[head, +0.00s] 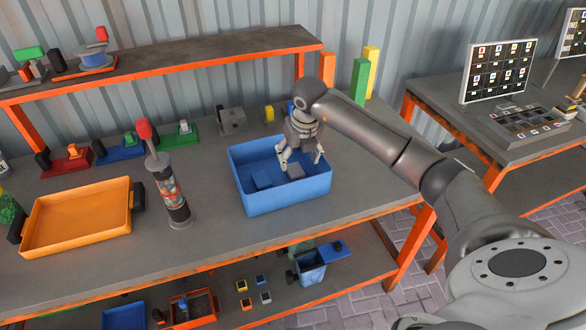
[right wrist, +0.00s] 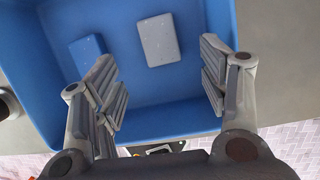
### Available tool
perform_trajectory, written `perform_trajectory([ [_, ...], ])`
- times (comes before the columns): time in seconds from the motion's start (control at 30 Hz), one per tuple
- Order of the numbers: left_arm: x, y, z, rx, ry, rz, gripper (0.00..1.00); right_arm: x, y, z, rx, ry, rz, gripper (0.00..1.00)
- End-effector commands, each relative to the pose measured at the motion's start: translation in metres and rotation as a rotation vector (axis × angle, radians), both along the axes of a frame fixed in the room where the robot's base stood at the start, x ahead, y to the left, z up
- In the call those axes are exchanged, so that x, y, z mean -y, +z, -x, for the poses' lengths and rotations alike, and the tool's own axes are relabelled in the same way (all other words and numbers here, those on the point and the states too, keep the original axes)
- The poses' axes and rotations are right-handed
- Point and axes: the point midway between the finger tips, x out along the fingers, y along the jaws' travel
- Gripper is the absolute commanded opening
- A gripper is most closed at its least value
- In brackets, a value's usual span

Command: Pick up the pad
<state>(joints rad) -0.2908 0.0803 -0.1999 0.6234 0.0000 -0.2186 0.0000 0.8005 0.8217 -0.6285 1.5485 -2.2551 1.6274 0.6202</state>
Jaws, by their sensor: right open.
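A grey pad (head: 295,171) lies in the blue bin (head: 290,202) on the workbench, and a blue pad (head: 261,180) lies to its left. In the right wrist view the grey pad (right wrist: 158,39) and the blue pad (right wrist: 90,57) rest apart on the bin floor. My right gripper (head: 301,160) is inside the bin's opening, pointing down. Its fingers (right wrist: 160,84) are spread wide with nothing between them, and the grey pad shows beyond the gap. My left gripper is not in view.
An orange tray (head: 78,217) and a dark cylinder with a red top (head: 168,185) stand left of the bin. A raised shelf (head: 180,57) runs behind. Green and yellow blocks (head: 360,80) stand at the back right. Bench surface right of the bin is clear.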

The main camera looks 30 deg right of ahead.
Motion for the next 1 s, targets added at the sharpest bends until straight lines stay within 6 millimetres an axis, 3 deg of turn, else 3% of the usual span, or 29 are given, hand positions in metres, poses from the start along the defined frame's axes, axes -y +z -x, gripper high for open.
perform_trajectory([
  [0.1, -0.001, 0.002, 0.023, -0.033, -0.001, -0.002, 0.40, 0.000, -0.012, -0.004, 0.000, -0.001, -0.001, 0.67],
  [0.2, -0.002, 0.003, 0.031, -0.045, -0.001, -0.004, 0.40, 0.001, -0.018, -0.005, -0.001, 0.000, -0.001, 0.67],
  [0.33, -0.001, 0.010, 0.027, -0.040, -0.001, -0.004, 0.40, 0.003, -0.027, -0.009, -0.002, 0.000, 0.000, 0.67],
  [0.6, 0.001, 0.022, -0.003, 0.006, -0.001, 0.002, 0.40, 0.006, -0.059, -0.020, -0.001, 0.000, -0.001, 0.67],
  [0.93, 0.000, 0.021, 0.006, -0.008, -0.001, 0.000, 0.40, 0.007, -0.066, -0.022, 0.002, 0.001, 0.000, 0.67],
  [1.0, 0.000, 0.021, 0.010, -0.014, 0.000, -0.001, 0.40, 0.007, -0.066, -0.022, 0.002, 0.001, 0.000, 0.60],
])
